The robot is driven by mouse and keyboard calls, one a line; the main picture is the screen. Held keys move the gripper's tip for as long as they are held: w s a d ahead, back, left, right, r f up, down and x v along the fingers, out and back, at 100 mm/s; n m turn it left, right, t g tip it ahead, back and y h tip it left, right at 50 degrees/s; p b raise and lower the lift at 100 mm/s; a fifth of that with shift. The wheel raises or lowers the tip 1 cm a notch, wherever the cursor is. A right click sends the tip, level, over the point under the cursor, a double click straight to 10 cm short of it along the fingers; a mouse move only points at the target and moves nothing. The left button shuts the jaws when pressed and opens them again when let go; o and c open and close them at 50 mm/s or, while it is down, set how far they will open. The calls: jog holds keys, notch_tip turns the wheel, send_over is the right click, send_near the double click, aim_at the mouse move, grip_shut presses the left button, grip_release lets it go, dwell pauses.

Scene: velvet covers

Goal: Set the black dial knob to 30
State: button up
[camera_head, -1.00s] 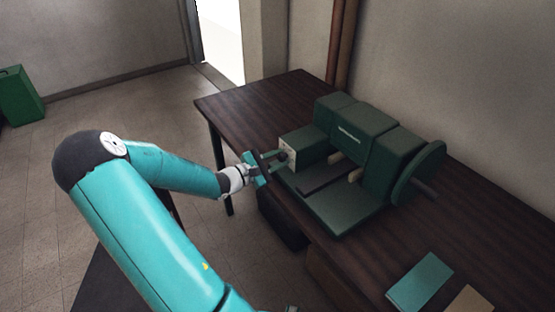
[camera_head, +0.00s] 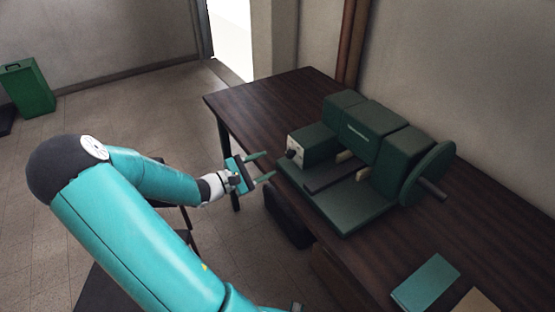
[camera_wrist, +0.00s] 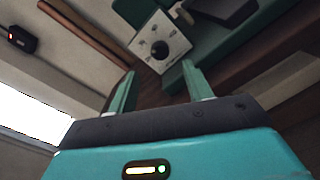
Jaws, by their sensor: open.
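The black dial knob (camera_head: 291,153) sits on the pale front plate of a small green box on the machine. In the wrist view the knob (camera_wrist: 159,50) is round and dark on a square white plate (camera_wrist: 172,37) with small marks around it, too small to read. My gripper (camera_head: 265,166) is open and empty, its two teal fingers apart, pointing at the plate. It is a short way in front of the knob and does not touch it. In the wrist view the knob shows beyond and between the fingertips of my gripper (camera_wrist: 158,72).
The green machine (camera_head: 365,135) with a handwheel (camera_head: 427,173) stands on a dark wooden table (camera_head: 270,105). A teal booklet (camera_head: 426,283) lies at the table's near right. A green box (camera_head: 28,86) stands on the floor at far left.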

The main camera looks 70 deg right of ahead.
jog(key=v, duration=0.5)
jog(key=shift+w+a, duration=0.2)
jog(key=shift+a, duration=0.05)
